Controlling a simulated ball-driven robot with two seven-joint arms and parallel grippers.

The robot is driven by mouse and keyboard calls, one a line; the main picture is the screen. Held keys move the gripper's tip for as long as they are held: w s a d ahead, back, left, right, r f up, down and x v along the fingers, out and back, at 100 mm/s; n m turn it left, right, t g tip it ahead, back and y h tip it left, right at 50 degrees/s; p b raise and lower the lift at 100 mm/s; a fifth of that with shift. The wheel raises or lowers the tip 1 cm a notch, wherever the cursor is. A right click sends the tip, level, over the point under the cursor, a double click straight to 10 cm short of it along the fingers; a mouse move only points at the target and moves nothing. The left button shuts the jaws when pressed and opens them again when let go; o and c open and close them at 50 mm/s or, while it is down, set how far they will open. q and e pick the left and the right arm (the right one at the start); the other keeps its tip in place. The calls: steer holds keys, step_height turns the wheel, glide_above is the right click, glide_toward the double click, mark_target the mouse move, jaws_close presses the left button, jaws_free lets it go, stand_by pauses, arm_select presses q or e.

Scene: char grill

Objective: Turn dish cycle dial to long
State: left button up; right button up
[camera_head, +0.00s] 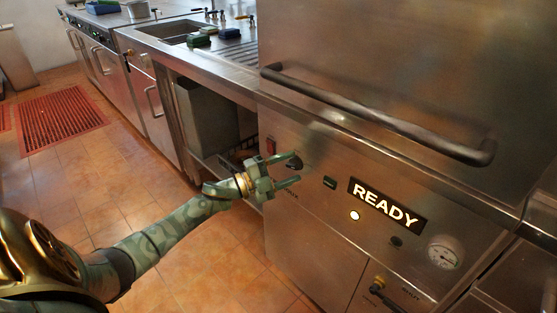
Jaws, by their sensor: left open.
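The steel dishwasher front (330,230) carries a lit READY sign (386,205) and several controls. A dark round knob (294,164), which may be the cycle dial, sits at the left of this panel. Its pointer setting cannot be made out, and the lettering below it is partly covered. My left gripper (289,169) is open, with its two green fingers at this knob, one above and one below. I cannot tell whether they touch it. My right gripper is not in view.
A long dark handle bar (380,115) juts out above the panel. A red switch (271,146), a round gauge (444,252) and a lower brass-and-black knob (378,286) are also on the machine. A sink counter (215,50) stands behind left. Tiled floor is open at left.

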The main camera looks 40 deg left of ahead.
arm_select(q)
steer(key=shift+s+a, duration=0.2)
steer(key=shift+s, duration=0.2)
steer(key=p+v, duration=0.3)
steer(key=v, duration=1.2)
steer(key=shift+s, duration=0.2)
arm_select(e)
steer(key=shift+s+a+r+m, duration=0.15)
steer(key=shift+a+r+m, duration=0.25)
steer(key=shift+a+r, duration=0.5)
arm_select(q)
steer(key=shift+f, duration=0.15)
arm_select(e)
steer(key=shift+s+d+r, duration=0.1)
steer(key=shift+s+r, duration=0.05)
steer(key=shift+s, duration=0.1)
